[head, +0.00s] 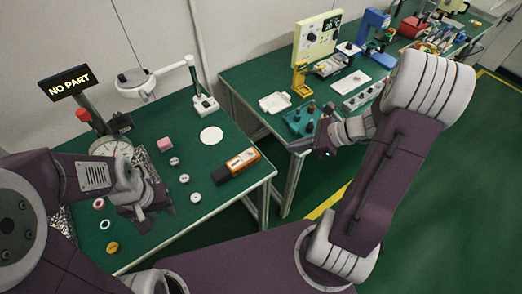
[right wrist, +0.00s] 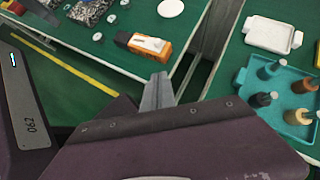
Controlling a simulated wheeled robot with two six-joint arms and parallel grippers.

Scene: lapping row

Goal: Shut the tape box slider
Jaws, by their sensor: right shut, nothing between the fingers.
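An orange box with a white label and black end parts (head: 242,160) lies near the right edge of the near green table. I take it for the tape box; which part is its slider, and how far it stands open, is too small to tell. It also shows in the right wrist view (right wrist: 150,44), beyond my fingertips. My right gripper (head: 325,148) is shut and empty, right of the box and apart from it, by the second table. Its closed fingers show in the right wrist view (right wrist: 157,92). My left gripper (head: 140,208) is over the near table, left of the box; its jaws are unclear.
Small round parts (head: 184,178), a pink block (head: 164,144) and a white disc (head: 211,134) lie on the near table. A dial gauge (head: 112,149) stands behind my left gripper. A gap separates the tables.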

